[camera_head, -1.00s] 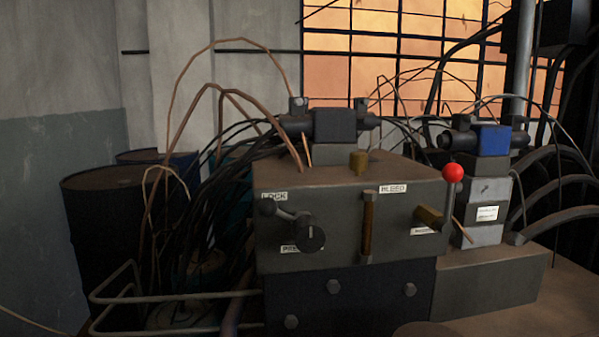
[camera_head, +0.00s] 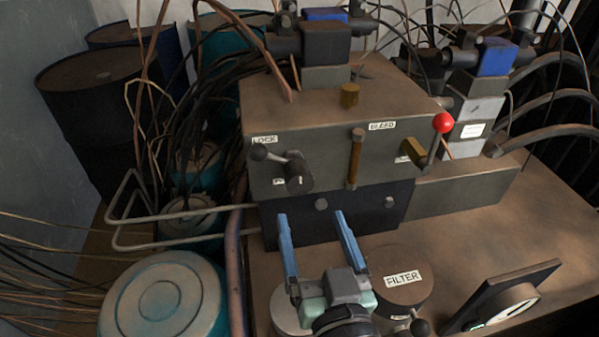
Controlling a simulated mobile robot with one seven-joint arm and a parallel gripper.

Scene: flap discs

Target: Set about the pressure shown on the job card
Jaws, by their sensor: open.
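My gripper (camera_head: 310,214) is open and empty at the bottom centre of the head view, its two blue fingers pointing at the dark lower front of the valve block (camera_head: 300,100). On the block's front, a black round knob (camera_head: 298,174) sits by a partly hidden label, with a black-ball lever (camera_head: 259,152) under the LOCK label. A brass rod (camera_head: 355,160) stands in the middle. A red-ball lever (camera_head: 443,123) and brass fitting (camera_head: 413,151) are at the right, near the BLEED label. A tilted round gauge (camera_head: 508,304) shows at lower right; its reading is illegible. I cannot identify a job card.
A FILTER canister (camera_head: 402,275) stands right of my gripper. Bent pipes (camera_head: 180,215), black hoses and a teal drum (camera_head: 163,295) crowd the left. Dark drums (camera_head: 90,95) stand behind. The bench top (camera_head: 460,235) is bare between block and gauge.

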